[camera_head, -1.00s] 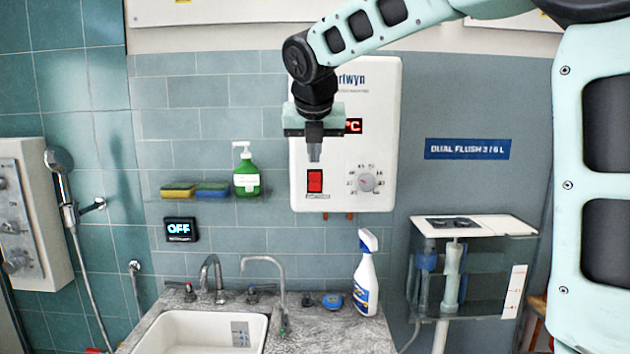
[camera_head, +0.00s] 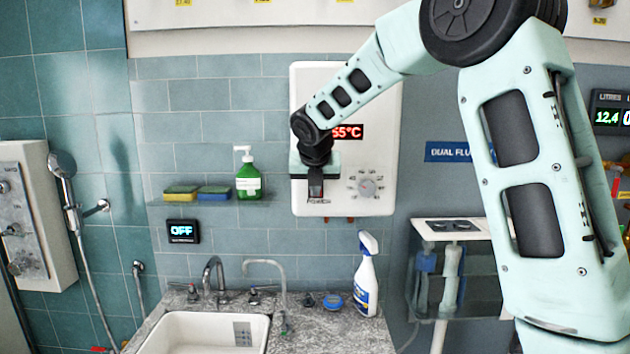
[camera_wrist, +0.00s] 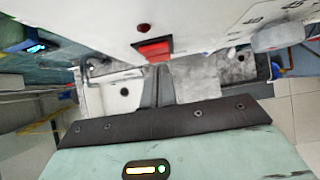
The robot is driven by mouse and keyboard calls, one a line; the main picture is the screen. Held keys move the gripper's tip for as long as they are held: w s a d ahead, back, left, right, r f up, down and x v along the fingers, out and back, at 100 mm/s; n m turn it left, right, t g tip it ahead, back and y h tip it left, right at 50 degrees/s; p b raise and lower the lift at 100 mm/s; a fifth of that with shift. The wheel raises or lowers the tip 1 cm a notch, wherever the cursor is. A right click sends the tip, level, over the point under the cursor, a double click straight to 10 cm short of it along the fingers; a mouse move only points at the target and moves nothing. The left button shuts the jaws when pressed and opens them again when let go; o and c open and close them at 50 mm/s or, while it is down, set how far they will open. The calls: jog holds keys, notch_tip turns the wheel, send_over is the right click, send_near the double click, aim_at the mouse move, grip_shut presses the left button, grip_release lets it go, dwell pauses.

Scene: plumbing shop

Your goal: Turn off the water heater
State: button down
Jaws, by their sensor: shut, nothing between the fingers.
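The water heater (camera_head: 382,110) is a white box on the tiled wall. Its red display (camera_head: 348,132) reads 55°C, partly covered by my arm. Its round dial (camera_head: 367,187) is at the lower right. My gripper (camera_head: 316,190) is shut and empty at the heater's lower left, covering the red rocker switch in the head view. In the wrist view the red switch (camera_wrist: 152,50) is just beyond the tips of my closed fingers (camera_wrist: 158,70). I cannot tell whether they touch it.
A shelf with sponges (camera_head: 181,193) and a green soap bottle (camera_head: 248,178) is left of the heater. Below are a sink (camera_head: 200,325), taps and a spray bottle (camera_head: 366,280). A cistern (camera_head: 450,270) stands at right.

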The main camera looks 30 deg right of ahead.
jog(key=shift+w+d, duration=0.1)
jog(key=shift+w, duration=0.1)
jog(key=shift+w+f+b, duration=0.1)
jog(key=shift+f+b, duration=0.3)
jog(key=shift+b, duration=0.5)
jog(key=shift+d+r+p, duration=0.1)
jog(key=shift+r+p, duration=0.2)
jog(key=shift+r+p, duration=0.9)
jog(key=shift+p, duration=0.15)
